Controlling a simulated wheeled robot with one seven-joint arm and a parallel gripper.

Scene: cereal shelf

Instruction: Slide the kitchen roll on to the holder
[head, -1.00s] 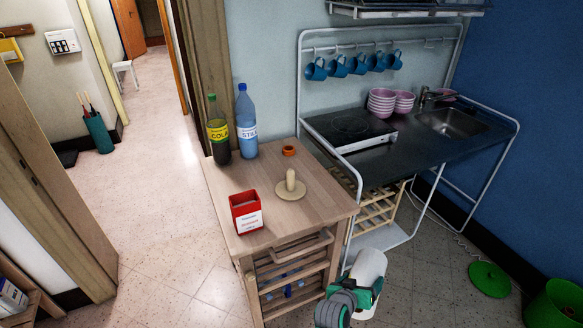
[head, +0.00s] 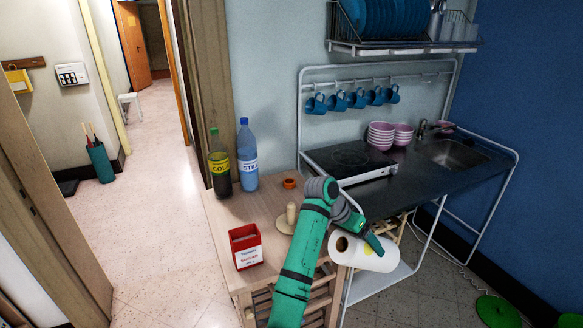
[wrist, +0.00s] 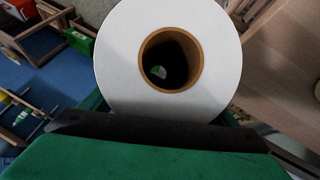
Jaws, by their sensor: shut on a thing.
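The white kitchen roll (head: 372,256) is held on its side in the head view, at the right of the wooden cabinet. Its open cardboard core faces left. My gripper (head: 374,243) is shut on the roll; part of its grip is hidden. In the wrist view the roll's round end (wrist: 115,62) and brown core fill the middle, with a dark hole. The holder (head: 290,213), a pale upright peg on a round base, stands on the cabinet top, left of the roll and apart from it. My arm hides part of the holder's base.
A red box (head: 245,246) stands left of the holder on the cabinet top (head: 222,215). A cola bottle (head: 220,168), a blue bottle (head: 247,160) and an orange ring (head: 289,183) are behind. A metal-framed sink unit (head: 435,178) stands to the right.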

